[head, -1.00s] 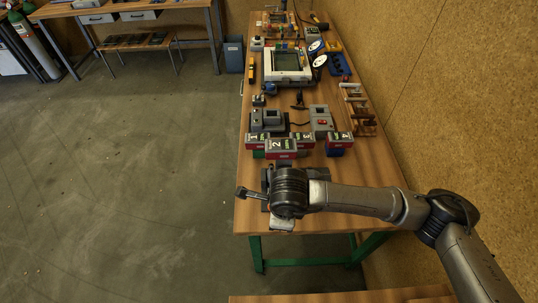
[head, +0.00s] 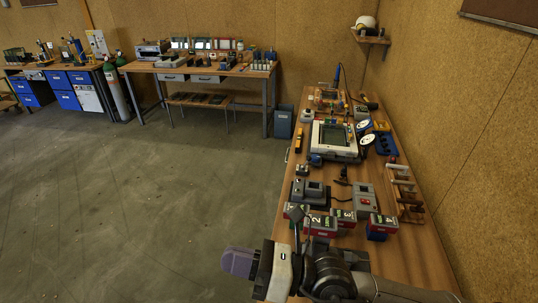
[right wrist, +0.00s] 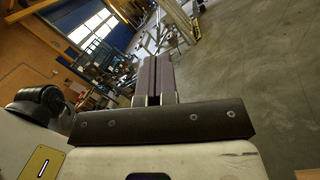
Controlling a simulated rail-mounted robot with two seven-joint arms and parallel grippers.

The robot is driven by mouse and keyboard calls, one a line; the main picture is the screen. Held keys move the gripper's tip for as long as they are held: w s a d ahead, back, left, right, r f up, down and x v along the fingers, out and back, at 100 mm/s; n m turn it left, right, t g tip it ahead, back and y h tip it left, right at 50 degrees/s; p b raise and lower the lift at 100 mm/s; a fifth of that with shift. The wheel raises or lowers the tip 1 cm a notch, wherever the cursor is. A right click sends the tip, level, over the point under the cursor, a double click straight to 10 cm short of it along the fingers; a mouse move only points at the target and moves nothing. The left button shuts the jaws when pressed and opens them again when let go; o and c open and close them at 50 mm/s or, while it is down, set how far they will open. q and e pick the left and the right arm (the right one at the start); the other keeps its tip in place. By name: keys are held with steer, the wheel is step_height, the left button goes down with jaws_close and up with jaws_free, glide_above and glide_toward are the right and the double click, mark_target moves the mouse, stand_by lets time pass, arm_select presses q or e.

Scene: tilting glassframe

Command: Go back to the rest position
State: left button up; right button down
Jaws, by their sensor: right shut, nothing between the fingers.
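My right gripper (head: 238,262) shows at the bottom of the head view, left of the workbench's near end and over the floor. Its fingers point left. In the right wrist view its two fingers (right wrist: 154,76) lie side by side, shut, with nothing between them. My left gripper is in neither view.
The wooden workbench (head: 405,255) runs along the wall on the right. Red-and-grey numbered blocks (head: 318,225), a grey device (head: 364,197) and a white-framed screen unit (head: 335,140) stand on it. A blue bin (head: 283,122) stands beyond its left side. The floor (head: 150,190) on the left is clear.

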steer(key=w+d+r+m+t+h, duration=0.2)
steer(key=d+r+m+t, duration=0.3)
steer(key=r+m+t, duration=0.35)
steer(key=w+d+r+m+t+h, duration=0.15)
steer(key=d+r+m+t, duration=0.25)
steer(key=r+m+t, duration=0.45)
steer(key=w+d+f+m+t+h, duration=0.35)
steer(key=d+m+h, duration=0.25)
steer(key=m+h, duration=0.8)
steer(key=s+d+f+m+g+h, duration=0.1)
steer(key=s+d+f+m+g, duration=0.35)
steer(key=f, duration=0.65)
steer(key=s+d+f+m+g, duration=0.3)
steer(key=f+m+g, duration=0.15)
steer(key=f, duration=0.55)
steer(key=s+d+f+m+g+h, duration=0.1)
steer(key=s+d+f+m+g, duration=0.3)
steer(key=f, duration=0.7)
steer(key=s+f+g, duration=0.7)
steer(key=s+f, duration=0.9)
steer(key=s, duration=0.2)
step_height(320, 180, up, 21)
steer(key=p, duration=2)
steer(key=shift+s+d+p, duration=0.2)
steer(key=shift+d+p, duration=0.1)
steer(key=shift+d, duration=0.1)
